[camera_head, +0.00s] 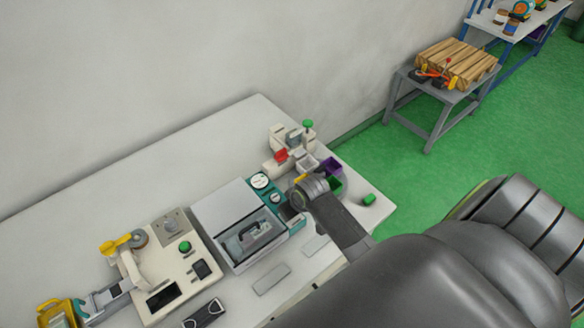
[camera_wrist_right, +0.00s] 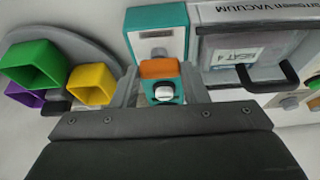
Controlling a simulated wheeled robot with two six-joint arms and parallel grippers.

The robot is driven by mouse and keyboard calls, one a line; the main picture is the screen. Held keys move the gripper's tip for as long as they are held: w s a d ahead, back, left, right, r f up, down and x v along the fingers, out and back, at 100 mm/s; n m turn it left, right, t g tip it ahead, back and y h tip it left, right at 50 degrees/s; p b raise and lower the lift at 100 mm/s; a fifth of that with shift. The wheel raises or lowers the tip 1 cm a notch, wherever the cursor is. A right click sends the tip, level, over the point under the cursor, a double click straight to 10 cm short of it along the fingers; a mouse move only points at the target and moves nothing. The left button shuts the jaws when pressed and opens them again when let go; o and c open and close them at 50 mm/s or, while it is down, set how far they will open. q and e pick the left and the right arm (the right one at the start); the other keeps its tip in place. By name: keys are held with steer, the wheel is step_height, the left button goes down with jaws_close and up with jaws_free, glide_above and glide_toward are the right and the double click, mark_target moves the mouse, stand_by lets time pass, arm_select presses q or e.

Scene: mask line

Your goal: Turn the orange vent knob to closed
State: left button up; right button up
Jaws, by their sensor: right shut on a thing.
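The orange vent knob (camera_wrist_right: 158,69) shows in the right wrist view, between the two fingers of my right gripper (camera_wrist_right: 159,84). The fingers are shut on its sides. Just below it in that view, a teal plate carries a white-and-black round part (camera_wrist_right: 163,92). In the head view my right gripper (camera_head: 290,211) reaches the right end of the teal-and-white vacuum machine (camera_head: 222,212), and my arm hides the knob there. I cannot tell which marking the knob points at.
Green (camera_wrist_right: 31,65) and yellow (camera_wrist_right: 91,84) bins stand beside the gripper in the wrist view. The vacuum machine's black handle (camera_wrist_right: 268,78) is on the other side. A cream machine (camera_head: 170,262) stands left on the table. Bare table (camera_head: 110,185) lies behind.

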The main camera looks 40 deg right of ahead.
steer(key=o, duration=1)
steer(key=b+v, duration=0.1)
steer(key=v, duration=1.6)
steer(key=shift+r, duration=0.3)
